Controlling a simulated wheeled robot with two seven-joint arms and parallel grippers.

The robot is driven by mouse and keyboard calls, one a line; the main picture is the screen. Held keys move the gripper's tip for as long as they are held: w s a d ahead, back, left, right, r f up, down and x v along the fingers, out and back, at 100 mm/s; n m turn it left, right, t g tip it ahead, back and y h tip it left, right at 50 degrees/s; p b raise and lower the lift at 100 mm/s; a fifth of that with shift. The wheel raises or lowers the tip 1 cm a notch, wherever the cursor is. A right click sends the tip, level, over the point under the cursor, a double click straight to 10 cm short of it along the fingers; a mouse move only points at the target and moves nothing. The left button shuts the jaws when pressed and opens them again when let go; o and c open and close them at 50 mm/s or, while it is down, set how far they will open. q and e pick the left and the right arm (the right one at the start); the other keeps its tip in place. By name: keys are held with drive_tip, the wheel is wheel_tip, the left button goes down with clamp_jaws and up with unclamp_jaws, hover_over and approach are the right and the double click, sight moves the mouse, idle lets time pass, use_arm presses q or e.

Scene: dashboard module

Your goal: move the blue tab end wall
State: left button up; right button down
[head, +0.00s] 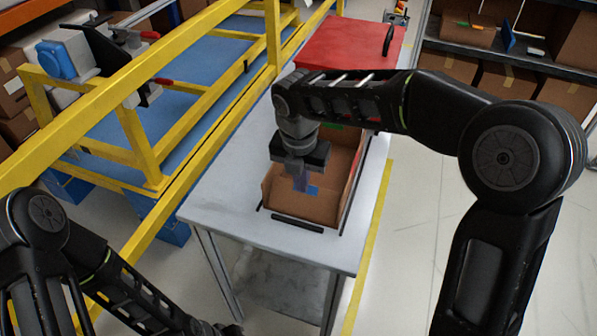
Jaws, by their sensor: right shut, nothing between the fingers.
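An open cardboard box (353,185) stands on the white table. The blue tab (313,190) shows at its near end, on the brown cardboard of the near end wall (300,207). I cannot tell how far this wall is tilted. My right gripper (301,184) points down over the near part of the box, right beside the blue tab. It is shut with nothing in it. I cannot tell if its fingertips touch the cardboard. My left gripper (230,329) is low at the bottom edge, away from the table, and only partly visible.
The white table (232,180) has bare room left of the box. A dark strip (297,223) lies in front of the box. A red case (350,42) with a black handle stands behind it. A yellow rail frame (165,215) runs along the left. Shelves with cartons stand back right.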

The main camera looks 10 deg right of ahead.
drive_tip(key=shift+w+d+f, duration=0.4)
drive_tip(key=shift+w+f, duration=0.15)
drive_tip(key=shift+w, duration=0.1)
drive_tip(key=shift+w+d+r+p, duration=0.1)
drive_tip(key=shift+r+p, duration=0.05)
drive_tip(key=shift+p, duration=0.4)
drive_tip(key=shift+w+g, duration=0.15)
drive_tip(key=shift+g, duration=0.15)
drive_tip(key=shift+p, duration=0.3)
